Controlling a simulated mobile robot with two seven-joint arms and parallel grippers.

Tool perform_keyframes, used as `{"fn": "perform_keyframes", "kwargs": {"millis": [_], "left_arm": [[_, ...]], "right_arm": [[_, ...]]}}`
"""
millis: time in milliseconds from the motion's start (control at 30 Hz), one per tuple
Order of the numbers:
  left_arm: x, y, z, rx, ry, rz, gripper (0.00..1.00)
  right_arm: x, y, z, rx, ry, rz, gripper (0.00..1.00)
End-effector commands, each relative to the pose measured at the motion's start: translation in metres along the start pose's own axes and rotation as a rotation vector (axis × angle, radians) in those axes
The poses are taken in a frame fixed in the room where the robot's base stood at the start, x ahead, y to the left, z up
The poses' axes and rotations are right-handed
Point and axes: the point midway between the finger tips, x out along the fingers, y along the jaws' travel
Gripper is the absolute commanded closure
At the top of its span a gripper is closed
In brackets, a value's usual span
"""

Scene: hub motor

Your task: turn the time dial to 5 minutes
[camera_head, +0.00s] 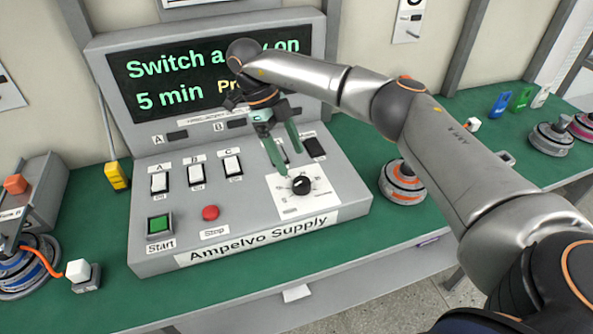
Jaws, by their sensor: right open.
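The time dial (301,186) is a round black knob on a white scale plate at the right of the grey control panel (160,258) labelled "Ampelvo Supply". The scale marks are too small to read. My right gripper (288,160) is above and slightly behind the dial, pointing down, its two greenish fingers apart with nothing between them. One fingertip looks close to the dial; I cannot tell if it touches. The screen (160,75) shows green text with "Switch a" and "5 min", partly hidden by my right arm. My left gripper is out of view.
Rocker switches A, B and C (196,174), a green Start button (159,225) and a red Stop button (210,213) sit left of the dial. A hub motor (402,182) stands right of the panel on the green table (450,128). More motors lie at both sides.

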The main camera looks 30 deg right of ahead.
Motion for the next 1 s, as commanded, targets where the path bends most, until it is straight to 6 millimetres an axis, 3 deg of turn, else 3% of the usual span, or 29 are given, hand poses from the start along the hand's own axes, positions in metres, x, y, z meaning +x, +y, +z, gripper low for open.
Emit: {"fn": "perform_keyframes", "kwargs": {"millis": [100,333,1000], "left_arm": [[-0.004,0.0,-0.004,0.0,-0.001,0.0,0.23],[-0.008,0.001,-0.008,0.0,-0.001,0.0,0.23],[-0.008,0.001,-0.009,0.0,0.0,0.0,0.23]], "right_arm": [[-0.029,0.0,-0.001,0.001,-0.001,-0.003,0.18],[-0.054,0.0,-0.001,0.0,0.0,-0.001,0.18],[-0.056,0.0,0.0,0.0,0.001,0.0,0.18]]}}
